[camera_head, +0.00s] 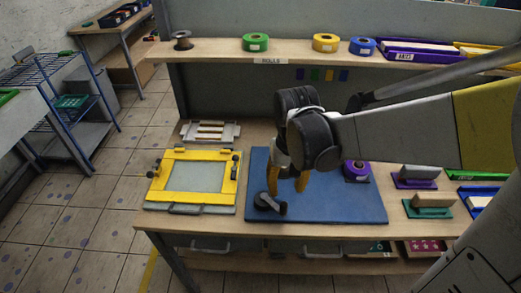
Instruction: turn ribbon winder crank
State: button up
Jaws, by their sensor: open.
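A small dark device with a round base and a short arm (268,204), which looks like the ribbon winder with its crank, sits on the front left of the blue mat (340,207). My gripper (288,181) points down just above and behind it, slightly to the right. Its two yellow fingertips are apart, with nothing seen between them. I cannot tell from this view whether a fingertip touches the crank. My dark wrist and grey arm reach in from the right and hide part of the mat's rear.
Handled blocks on green (428,212) and purple (417,185) bases stand to the right. A shelf (225,50) with rolls runs behind.

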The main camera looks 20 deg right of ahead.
aim_at(284, 203)
notch_tip(284, 203, down, 9)
jog(key=b, duration=0.3)
jog(key=shift+f, duration=0.2)
grip_shut()
